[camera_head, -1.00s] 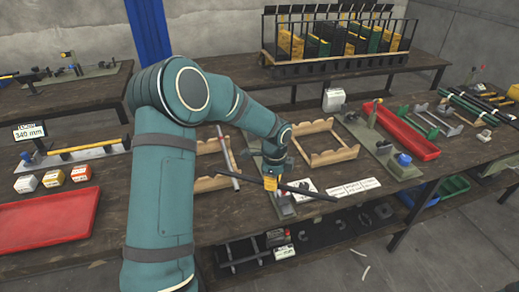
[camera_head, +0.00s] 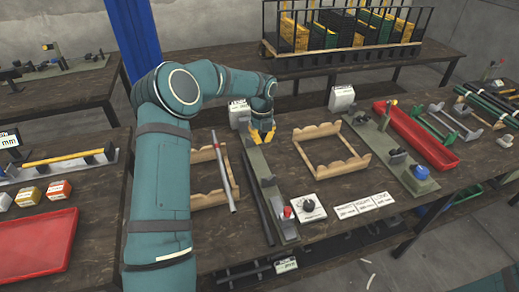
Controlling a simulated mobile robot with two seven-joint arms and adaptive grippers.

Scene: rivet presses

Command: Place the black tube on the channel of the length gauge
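The length gauge (camera_head: 272,188) is a long narrow grey-green fixture running from my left gripper towards the front edge of the bench, with a red knob at its near end. A dark tube (camera_head: 257,208) lies lengthwise along the gauge's left side; I cannot tell whether it rests in the channel or beside it. My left gripper (camera_head: 262,137) is over the far end of the gauge, pointing down, its yellow fingertips apart with nothing visible between them. My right gripper is out of view.
Left of the gauge, a light grey tube (camera_head: 222,172) crosses a wooden cradle (camera_head: 204,199). Another wooden cradle (camera_head: 304,154) stands to the right. A white plate with a black knob (camera_head: 308,207) and white labels (camera_head: 364,206) lie near the front. Red trays (camera_head: 36,243) flank the area.

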